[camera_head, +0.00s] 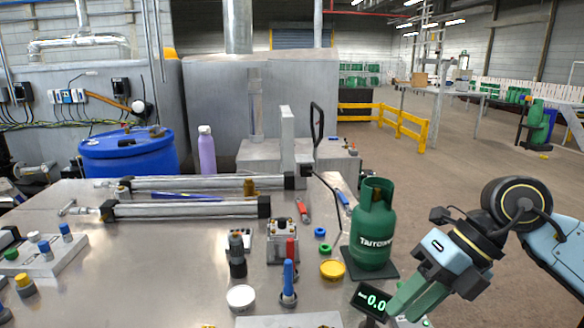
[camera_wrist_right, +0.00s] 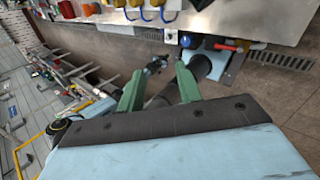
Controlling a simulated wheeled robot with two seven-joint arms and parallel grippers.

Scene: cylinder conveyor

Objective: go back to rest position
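My right gripper (camera_head: 400,302) is at the lower right of the head view, in front of and to the right of the green gas cylinder. In the right wrist view its two green fingers (camera_wrist_right: 160,88) stand apart with a gap between them, and I see nothing clamped there. The green gas cylinder (camera_head: 372,238) stands upright on a dark square plate (camera_head: 388,272) at the table's right edge, apart from the gripper. My left gripper does not show clearly in either view.
A small display (camera_head: 374,301) reading 0.0 is close to my right fingers. The metal table (camera_head: 190,290) holds a yellow round cap (camera_head: 332,269), a white lid (camera_head: 240,297), tools and two long metal rods. Open floor (camera_head: 470,160) lies to the right.

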